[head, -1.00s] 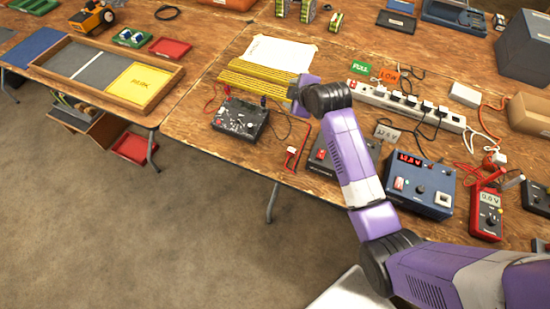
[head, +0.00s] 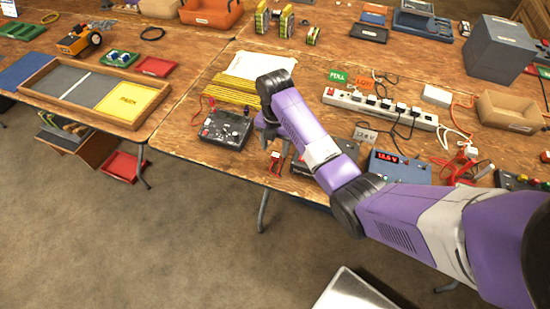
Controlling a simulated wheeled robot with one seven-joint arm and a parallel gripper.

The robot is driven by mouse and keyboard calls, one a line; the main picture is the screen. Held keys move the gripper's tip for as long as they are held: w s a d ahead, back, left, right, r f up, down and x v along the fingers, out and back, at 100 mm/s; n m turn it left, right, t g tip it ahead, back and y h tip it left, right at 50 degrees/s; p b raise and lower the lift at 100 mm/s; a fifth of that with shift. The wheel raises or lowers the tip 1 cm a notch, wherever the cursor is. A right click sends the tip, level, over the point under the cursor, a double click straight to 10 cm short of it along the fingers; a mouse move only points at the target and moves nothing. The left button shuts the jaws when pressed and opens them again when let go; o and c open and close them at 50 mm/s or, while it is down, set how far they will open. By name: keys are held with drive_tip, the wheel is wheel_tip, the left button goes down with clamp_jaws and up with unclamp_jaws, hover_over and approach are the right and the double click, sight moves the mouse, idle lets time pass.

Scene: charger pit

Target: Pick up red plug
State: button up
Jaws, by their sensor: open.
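The red plug (head: 275,164), a small red piece, lies near the front edge of the wooden table, just right of a black box with terminals (head: 225,129). My gripper (head: 271,143) points down right above the red plug, with its fingers close to it. The gripper is open, partly hidden by my wrist, and I cannot tell whether the fingers touch the plug. A red lead with a clip (head: 211,104) stands at the black box's back left.
A blue power supply (head: 400,166) sits to the right, partly behind my arm. A white power strip (head: 380,107) with black plugs lies behind. Yellow strips (head: 232,90) and white paper lie behind the black box. The table's front edge is close to the plug.

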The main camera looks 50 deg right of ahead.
sight(276, 155)
wheel_tip(276, 155, down, 5)
drive_tip(key=shift+s+d+p, duration=0.1)
drive_tip(key=shift+d+p, duration=0.05)
drive_tip(key=shift+p, duration=0.15)
drive_tip(key=shift+c, duration=0.2)
clamp_jaws()
